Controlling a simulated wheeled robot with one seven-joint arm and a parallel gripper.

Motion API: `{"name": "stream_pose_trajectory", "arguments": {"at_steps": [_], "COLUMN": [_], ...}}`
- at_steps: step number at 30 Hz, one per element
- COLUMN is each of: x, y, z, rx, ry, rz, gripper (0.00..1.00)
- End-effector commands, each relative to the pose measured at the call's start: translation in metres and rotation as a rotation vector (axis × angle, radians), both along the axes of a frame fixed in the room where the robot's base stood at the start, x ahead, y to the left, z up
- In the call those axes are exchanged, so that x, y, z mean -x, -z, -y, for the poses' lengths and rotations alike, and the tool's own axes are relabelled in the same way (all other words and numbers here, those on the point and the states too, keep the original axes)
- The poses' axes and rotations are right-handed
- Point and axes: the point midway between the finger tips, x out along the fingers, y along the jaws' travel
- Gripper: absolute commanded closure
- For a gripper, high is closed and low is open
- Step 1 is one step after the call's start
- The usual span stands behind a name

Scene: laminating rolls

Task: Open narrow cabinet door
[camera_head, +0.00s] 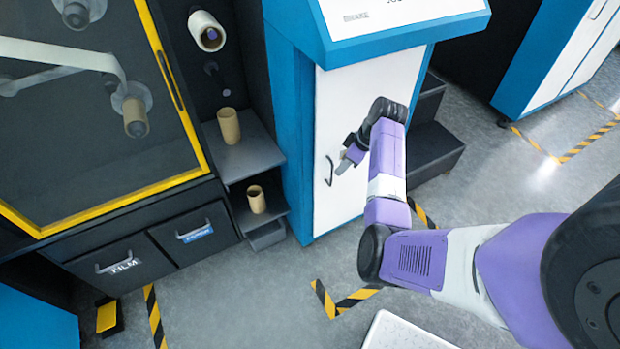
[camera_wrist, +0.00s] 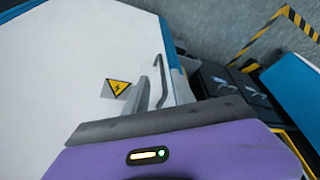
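The narrow cabinet has a blue frame and a white front door (camera_head: 335,105), which looks flush with the frame. A dark, slim bar handle (camera_head: 329,171) stands upright near the door's left side, and the handle (camera_wrist: 161,55) also shows in the wrist view. My gripper (camera_head: 345,162) is close to the door, just right of the handle, with its tip seemingly a little apart from it. Light grey finger parts show beside the handle in the wrist view. The fingertip gap is not clear in either view. A yellow warning sign (camera_wrist: 118,88) is on the white door.
To the left, a shelf (camera_head: 245,155) holds cardboard cores, beside a dark machine with a yellow-edged window (camera_head: 95,110) and drawers (camera_head: 122,265). Dark steps (camera_head: 435,150) stand right of the cabinet. Grey floor with striped tape (camera_head: 340,300) lies in front.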

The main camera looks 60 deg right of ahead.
Motion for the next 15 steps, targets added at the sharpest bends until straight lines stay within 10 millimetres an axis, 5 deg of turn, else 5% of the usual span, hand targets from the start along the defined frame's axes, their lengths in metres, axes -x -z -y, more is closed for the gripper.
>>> {"name": "stream_pose_trajectory", "arguments": {"at_steps": [5,15], "x": [-0.005,-0.024], "y": [0.007,0.053], "z": [0.001,-0.001], "rx": [-0.014,-0.012], "ry": [-0.008,-0.007], "rz": [0.004,0.004], "gripper": [0.69,0.69]}}
